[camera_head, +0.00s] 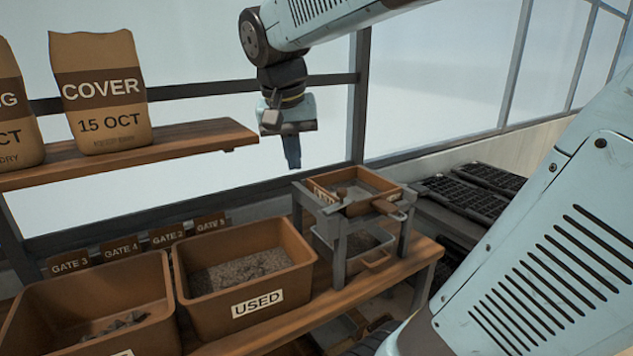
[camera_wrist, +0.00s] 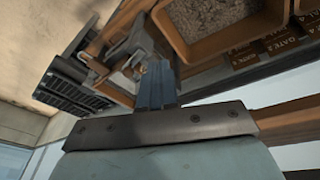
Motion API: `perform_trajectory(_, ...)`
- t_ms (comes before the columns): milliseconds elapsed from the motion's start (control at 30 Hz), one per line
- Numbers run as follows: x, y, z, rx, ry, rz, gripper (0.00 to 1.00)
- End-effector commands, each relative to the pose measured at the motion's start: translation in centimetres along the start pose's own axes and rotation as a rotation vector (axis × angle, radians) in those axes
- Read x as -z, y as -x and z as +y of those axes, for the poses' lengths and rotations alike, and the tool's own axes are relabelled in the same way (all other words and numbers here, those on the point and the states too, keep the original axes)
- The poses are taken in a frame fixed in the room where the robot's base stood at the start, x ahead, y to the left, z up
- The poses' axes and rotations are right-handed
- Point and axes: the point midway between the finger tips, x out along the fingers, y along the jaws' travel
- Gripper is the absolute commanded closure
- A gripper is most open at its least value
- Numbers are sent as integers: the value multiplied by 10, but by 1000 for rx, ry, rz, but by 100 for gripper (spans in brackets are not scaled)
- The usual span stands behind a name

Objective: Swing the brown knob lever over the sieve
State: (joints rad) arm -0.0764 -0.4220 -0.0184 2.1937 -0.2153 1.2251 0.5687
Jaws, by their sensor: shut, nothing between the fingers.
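The sieve (camera_head: 399,187) is a brown-framed square tray on a grey stand (camera_head: 338,258) at the right end of the bench. A brown handle (camera_head: 388,208) sticks out at the sieve's front right. My gripper (camera_head: 292,166) points down, shut and empty, in the air above and left of the sieve in the head view. In the wrist view its blue fingers (camera_wrist: 158,70) are together, with the stand partly behind them. The contact side of the knob is not clear.
A bin marked USED (camera_head: 205,300) and another brown bin (camera_head: 50,310) stand left of the sieve. A catch tray (camera_head: 375,262) sits under it. A COVER bag (camera_head: 100,135) stands on a shelf (camera_head: 185,140). Black seed trays (camera_head: 465,197) lie at right.

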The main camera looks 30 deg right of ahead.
Motion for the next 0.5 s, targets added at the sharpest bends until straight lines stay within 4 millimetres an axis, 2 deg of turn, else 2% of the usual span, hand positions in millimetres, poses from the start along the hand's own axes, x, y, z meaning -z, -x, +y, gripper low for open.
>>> perform_trajectory(33,14,2,-4,-40,-44,-21,100)
perform_trajectory(300,79,10,-17,-295,-339,-68,100)
perform_trajectory(500,118,14,-31,-465,-535,-38,100)
